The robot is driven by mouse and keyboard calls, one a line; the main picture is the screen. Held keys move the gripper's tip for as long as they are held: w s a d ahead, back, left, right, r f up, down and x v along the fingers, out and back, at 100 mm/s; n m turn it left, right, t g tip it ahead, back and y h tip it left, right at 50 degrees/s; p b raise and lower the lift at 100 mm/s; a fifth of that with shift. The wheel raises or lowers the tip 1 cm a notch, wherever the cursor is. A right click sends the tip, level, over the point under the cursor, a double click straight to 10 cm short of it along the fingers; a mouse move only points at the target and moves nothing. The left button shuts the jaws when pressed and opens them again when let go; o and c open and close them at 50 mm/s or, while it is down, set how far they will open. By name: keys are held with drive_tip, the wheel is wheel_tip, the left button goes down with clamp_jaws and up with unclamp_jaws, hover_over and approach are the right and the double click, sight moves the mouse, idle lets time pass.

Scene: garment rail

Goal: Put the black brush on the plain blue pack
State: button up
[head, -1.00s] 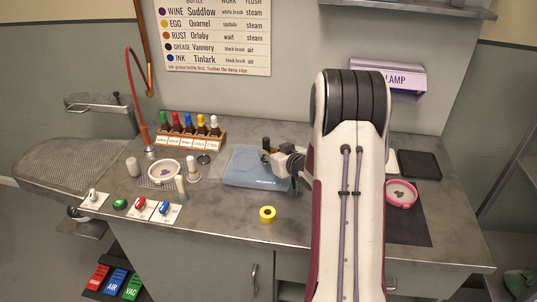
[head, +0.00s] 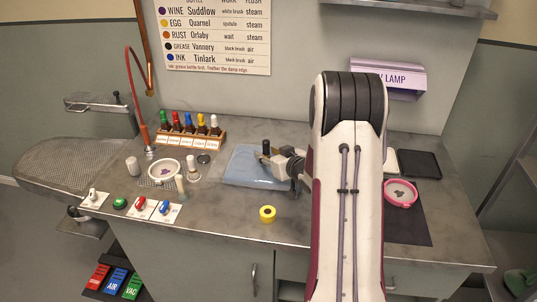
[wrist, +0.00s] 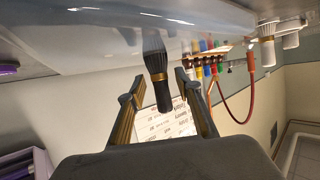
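The plain blue pack (head: 238,172) lies flat on the counter, left of my arm. In the wrist view, which is upside down, its glossy pale surface (wrist: 90,45) fills the top. My gripper (wrist: 156,82) is open in the wrist view, with a finger on each side of the brush handle and visible gaps. In the head view my gripper (head: 278,162) is beside the brush, over the pack, partly hidden by my arm.
A rack of coloured bottles (head: 190,133), a white bowl (head: 164,171) and a white-handled brush (head: 193,168) stand left of the pack. A pink-rimmed dish (head: 400,193) sits right of my arm.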

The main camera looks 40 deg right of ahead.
drive_tip(key=shift+r, duration=0.1)
drive_tip(key=shift+s+r, duration=0.1)
drive_tip(key=shift+s, duration=0.05)
drive_tip(key=v, duration=1.1)
drive_tip(key=shift+s, duration=0.3)
drive_tip(key=shift+a+r, duration=0.15)
drive_tip(key=shift+r, duration=0.1)
drive_tip(key=s+a+r+g+h, duration=0.35)
drive_tip(key=s+a+r, duration=0.25)
drive_tip(key=a+r, duration=0.5)
drive_tip(key=s+a+n+g+y, duration=0.1)
drive_tip(key=s+a+g+y, duration=0.3)
drive_tip(key=s+a, duration=1.4)
drive_tip(key=shift+s+r+y, duration=0.45)
drive_tip(key=shift+s+r, duration=0.05)
drive_tip(key=shift+s, duration=0.7)
